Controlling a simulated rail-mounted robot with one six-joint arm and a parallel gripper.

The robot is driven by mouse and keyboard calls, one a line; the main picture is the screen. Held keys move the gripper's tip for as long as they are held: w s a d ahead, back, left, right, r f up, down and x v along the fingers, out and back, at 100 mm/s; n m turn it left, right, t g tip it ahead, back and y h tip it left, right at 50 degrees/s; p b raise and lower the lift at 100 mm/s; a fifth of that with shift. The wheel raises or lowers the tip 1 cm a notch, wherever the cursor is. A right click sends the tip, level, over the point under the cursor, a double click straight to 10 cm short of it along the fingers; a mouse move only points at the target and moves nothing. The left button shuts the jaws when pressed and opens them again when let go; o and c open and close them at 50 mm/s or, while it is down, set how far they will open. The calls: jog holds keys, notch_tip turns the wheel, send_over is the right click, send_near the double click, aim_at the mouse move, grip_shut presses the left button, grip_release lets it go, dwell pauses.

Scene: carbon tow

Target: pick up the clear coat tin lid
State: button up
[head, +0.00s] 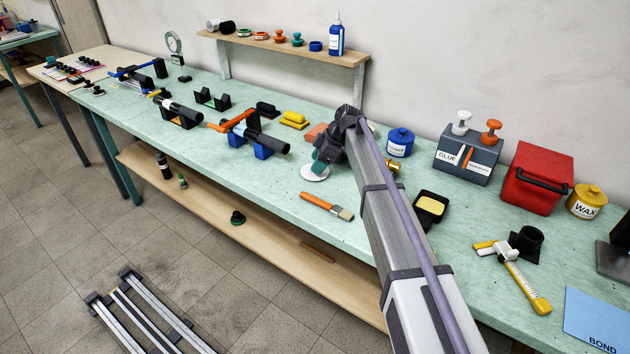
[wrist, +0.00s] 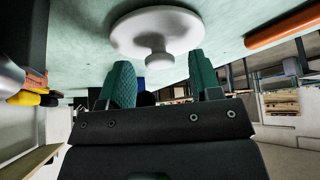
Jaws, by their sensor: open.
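A white round lid with a knob (head: 314,173) lies flat on the green bench top, just below my gripper. No lettering shows on it. In the wrist view the lid (wrist: 185,27) fills the top middle, with its knob pointing toward my gripper. My gripper (wrist: 160,64) is open, with one teal finger on each side of the knob in the picture. I cannot tell whether either finger touches it. In the head view my gripper (head: 319,160) partly covers the far edge of the lid.
An orange brush (head: 320,203) lies close in front of the lid. A blue tin (head: 400,143) and a black tray with a yellow pad (head: 431,205) stand to the right. A blue-and-orange clamp (head: 250,135) is to the left. A shelf (head: 290,48) runs along the wall behind.

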jog(key=shift+x, duration=0.75)
jog(key=shift+r, duration=0.2)
jog(key=c, duration=1)
